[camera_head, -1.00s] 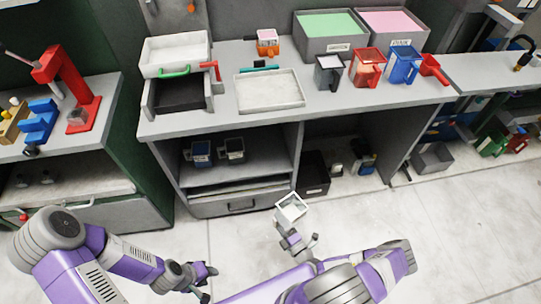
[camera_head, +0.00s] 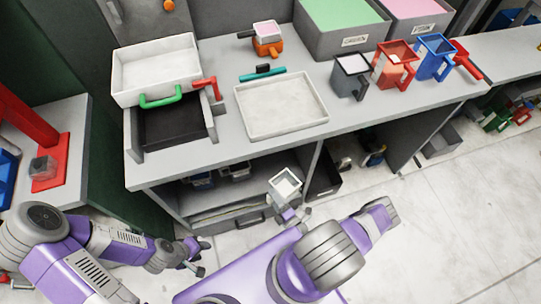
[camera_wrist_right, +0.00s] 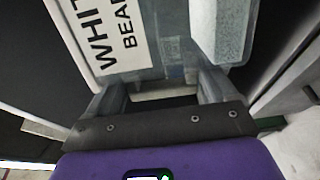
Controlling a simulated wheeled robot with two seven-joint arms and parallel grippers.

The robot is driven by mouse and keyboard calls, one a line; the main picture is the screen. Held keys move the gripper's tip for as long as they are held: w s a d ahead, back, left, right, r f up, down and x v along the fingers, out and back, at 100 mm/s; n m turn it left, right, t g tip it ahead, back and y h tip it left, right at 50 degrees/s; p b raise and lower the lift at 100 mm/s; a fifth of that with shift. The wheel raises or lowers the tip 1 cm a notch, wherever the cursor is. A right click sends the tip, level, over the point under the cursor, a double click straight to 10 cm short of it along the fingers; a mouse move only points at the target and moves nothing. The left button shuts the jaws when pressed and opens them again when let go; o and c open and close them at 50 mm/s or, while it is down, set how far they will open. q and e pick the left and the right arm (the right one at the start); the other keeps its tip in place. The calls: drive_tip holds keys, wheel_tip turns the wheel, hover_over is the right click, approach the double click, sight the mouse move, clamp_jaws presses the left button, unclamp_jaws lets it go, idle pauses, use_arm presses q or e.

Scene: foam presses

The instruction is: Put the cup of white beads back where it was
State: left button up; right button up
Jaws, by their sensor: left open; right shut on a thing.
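A grey square cup (camera_head: 285,187), pale inside at the top, is held by my right gripper (camera_head: 294,213) in front of the counter's open lower shelf. In the right wrist view the grey cup wall (camera_wrist_right: 175,60) fills the space ahead of the fingers. A white label (camera_wrist_right: 108,35) there reads "WHIT… BEA…", partly cut off. My right gripper (camera_wrist_right: 160,92) is shut on the cup; the exact contact is hard to see. My left gripper (camera_head: 195,257) is open and empty, low at the left, away from the counter.
On the counter stand a white tray (camera_head: 283,104), a grey jug (camera_head: 350,77), a red jug (camera_head: 392,66) and a blue jug (camera_head: 434,57). A drawer-like press (camera_head: 160,75) with green handle stands left. Labelled grey bins (camera_head: 354,41) stand behind. The shelf below holds dark cups (camera_head: 236,171).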

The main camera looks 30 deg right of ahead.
drive_tip(key=w+d+f+b, duration=0.1)
drive_tip(key=w+d+b, duration=0.1)
drive_tip(key=w, duration=0.3)
drive_tip(key=w+d+f+b, duration=0.1)
drive_tip(key=w+d+b, duration=0.1)
drive_tip(key=w, duration=0.3)
drive_tip(key=w+d+f+b, duration=0.1)
drive_tip(key=w+d+b, duration=0.1)
drive_tip(key=w, duration=0.3)
drive_tip(key=shift+w+d, duration=0.2)
drive_tip(key=shift+d, duration=0.4)
drive_tip(key=shift+f+b, duration=0.3)
drive_tip(key=shift+r, duration=0.1)
drive_tip(key=o, duration=0.9)
drive_tip(key=shift+f, duration=0.2)
